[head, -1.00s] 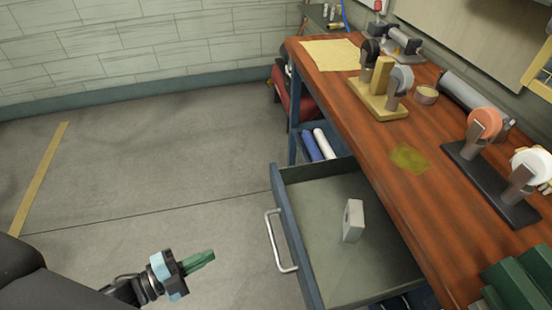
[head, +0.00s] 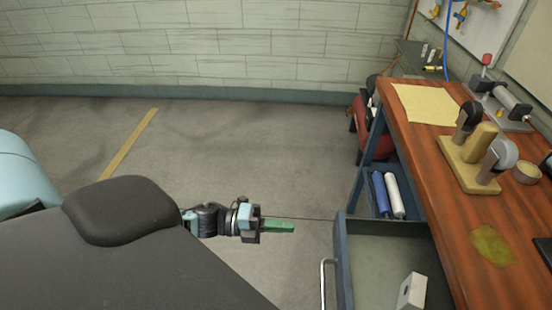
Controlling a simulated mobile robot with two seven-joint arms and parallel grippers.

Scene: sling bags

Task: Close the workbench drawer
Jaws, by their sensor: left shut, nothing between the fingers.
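The workbench drawer (head: 342,262) stands pulled out on the left side of the wooden workbench (head: 412,133). Its metal handle (head: 323,284) is on the drawer's left face; the near part of drawer and handle is cut off by the bottom edge. A small pale block (head: 412,291) lies inside the drawer. My left gripper (head: 281,226) has green fingers that are shut and empty. It is over the floor, left of the drawer front and apart from it, pointing right. My right gripper is not in view.
Blue and white rolls (head: 380,194) lie on a shelf beyond the drawer. A red item (head: 371,132) stands at the bench's far end. The floor left of the drawer is clear.

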